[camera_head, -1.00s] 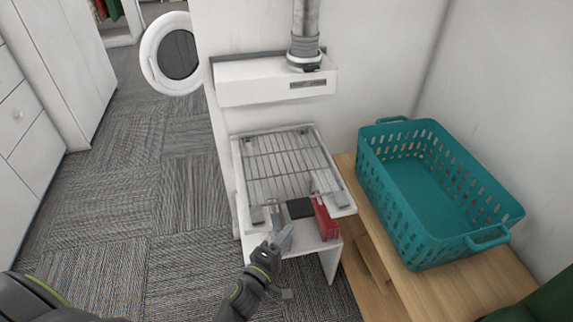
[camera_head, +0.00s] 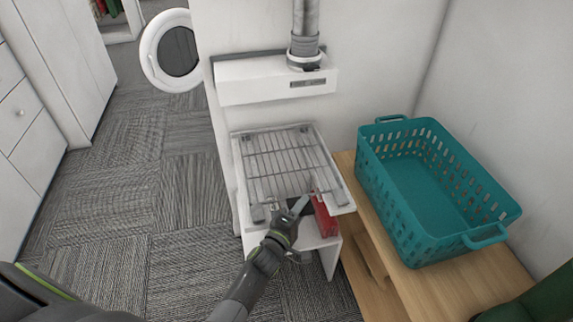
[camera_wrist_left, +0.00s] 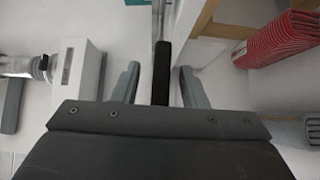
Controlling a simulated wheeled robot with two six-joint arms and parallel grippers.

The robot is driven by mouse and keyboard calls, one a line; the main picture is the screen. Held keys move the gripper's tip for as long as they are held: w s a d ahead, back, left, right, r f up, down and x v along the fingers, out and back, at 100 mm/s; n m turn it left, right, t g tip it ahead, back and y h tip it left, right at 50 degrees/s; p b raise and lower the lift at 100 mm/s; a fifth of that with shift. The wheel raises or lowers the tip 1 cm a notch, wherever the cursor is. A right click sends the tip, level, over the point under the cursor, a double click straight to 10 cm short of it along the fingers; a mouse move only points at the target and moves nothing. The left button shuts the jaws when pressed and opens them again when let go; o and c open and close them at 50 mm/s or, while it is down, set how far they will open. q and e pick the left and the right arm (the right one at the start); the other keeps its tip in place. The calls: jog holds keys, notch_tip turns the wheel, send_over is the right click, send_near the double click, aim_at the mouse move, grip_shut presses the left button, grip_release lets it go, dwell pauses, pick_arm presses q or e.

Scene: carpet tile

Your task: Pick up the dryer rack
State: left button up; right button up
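The dryer rack (camera_head: 285,165) is a grey wire rack lying flat on a white shelf below a white box with a pipe. My left gripper (camera_head: 288,207) is at the rack's near edge, just left of a red object (camera_head: 326,215). In the left wrist view its two fingers are apart, with a dark bar (camera_wrist_left: 161,75) between them and gaps on both sides. The bar continues into a thin grey rod; I cannot tell for sure that it belongs to the rack. The gripper hides part of the rack's front edge. My right gripper is not in view.
A teal laundry basket (camera_head: 430,195) stands on a wooden surface (camera_head: 410,285) to the right. A round white door (camera_head: 171,52) stands open at the upper left. White drawers (camera_head: 20,125) line the left side. The carpet (camera_head: 180,200) between is clear.

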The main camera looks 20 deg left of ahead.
pick_arm(q)
grip_shut()
jog(key=shift+r, duration=0.2)
